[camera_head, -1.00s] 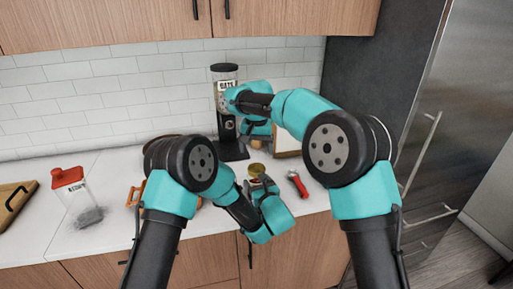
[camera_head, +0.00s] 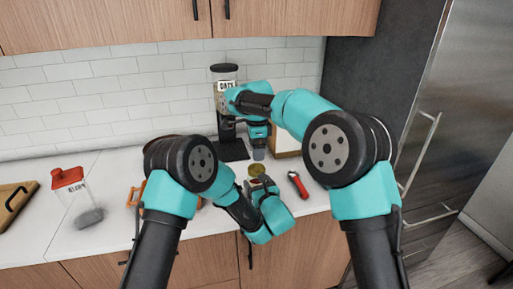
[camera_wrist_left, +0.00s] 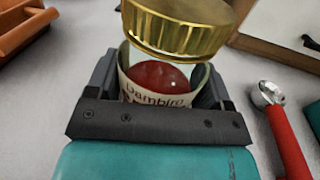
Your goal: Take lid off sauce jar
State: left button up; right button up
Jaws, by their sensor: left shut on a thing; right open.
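The sauce jar has a gold lid (camera_head: 256,170), which also shows large in the left wrist view (camera_wrist_left: 178,27). Below it are the jar's label and a red area (camera_wrist_left: 160,85). My left gripper (camera_head: 262,186) is shut around the jar body near the counter's front edge, with a finger on each side in the left wrist view (camera_wrist_left: 158,92). My right gripper (camera_head: 258,142) is open, behind and above the lid in the head view. Its fingertips are small and partly hidden.
An oats dispenser (camera_head: 225,90) stands behind. A red-handled utensil (camera_head: 298,185) lies right of the jar. An orange item (camera_head: 134,196) is partly hidden to the left. A red-lidded container (camera_head: 72,195) and a wooden board (camera_head: 14,205) are farther left. A fridge (camera_head: 430,120) is at right.

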aim_at(257, 168)
jog(key=m, duration=0.8)
jog(key=shift+f, duration=0.1)
jog(key=shift+f, duration=3.9)
jog(key=shift+c, duration=0.3)
